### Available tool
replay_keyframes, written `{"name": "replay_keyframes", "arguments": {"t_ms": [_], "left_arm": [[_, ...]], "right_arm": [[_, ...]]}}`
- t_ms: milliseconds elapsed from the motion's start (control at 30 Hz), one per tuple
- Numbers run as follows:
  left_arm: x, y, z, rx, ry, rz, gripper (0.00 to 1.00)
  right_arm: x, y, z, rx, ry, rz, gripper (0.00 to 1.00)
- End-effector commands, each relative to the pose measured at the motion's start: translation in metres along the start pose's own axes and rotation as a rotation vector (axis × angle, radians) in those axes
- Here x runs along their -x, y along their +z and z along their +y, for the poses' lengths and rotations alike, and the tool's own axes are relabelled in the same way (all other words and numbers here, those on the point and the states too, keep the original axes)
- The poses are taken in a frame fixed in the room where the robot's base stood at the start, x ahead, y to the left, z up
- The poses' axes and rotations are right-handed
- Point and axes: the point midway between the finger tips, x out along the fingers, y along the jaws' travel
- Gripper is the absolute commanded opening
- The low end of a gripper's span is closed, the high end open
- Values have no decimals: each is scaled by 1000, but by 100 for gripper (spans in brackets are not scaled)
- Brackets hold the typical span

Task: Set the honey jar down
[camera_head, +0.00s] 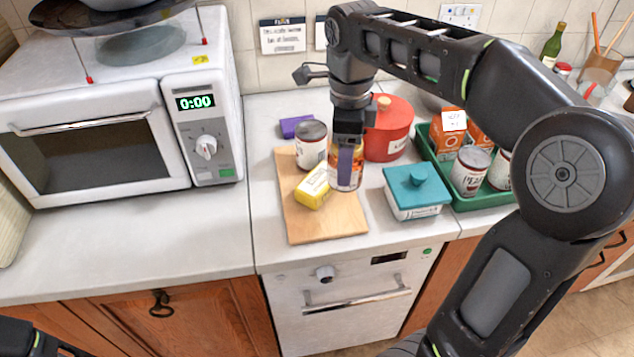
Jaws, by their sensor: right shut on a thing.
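The honey jar (346,180) is a small amber jar with a pale label. My right gripper (346,160) points down from above and is shut on it, covering its upper part. The jar appears upright over the right part of the wooden board (318,226). I cannot tell whether its base touches the board. A yellow packet (312,188) is close on its left. Only a dark piece of my left arm shows at the bottom left corner; the left gripper is out of view.
A white can (311,147) stands at the board's back. A red pot (390,130) is behind right of the jar, a teal-lidded dish (416,192) to its right. A green tray (478,201) holds cans and cartons. A microwave (110,120) stands left. The board's front is clear.

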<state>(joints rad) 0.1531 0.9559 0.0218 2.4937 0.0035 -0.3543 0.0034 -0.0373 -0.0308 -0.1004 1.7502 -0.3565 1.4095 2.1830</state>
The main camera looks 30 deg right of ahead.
Motion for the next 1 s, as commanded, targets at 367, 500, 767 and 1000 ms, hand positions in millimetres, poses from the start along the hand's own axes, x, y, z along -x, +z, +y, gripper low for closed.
{"name": "replay_keyframes", "arguments": {"t_ms": [367, 500, 767, 1000], "left_arm": [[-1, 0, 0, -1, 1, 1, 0], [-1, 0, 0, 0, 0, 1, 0], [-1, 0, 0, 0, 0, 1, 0], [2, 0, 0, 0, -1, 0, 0]], "right_arm": [[-49, 0, 0, 2, 1, 1, 0], [-61, 0, 0, 2, -1, 1, 0], [-62, 0, -1, 2, -2, 0, 0], [-84, 0, 0, 3, 1, 2, 0]]}}
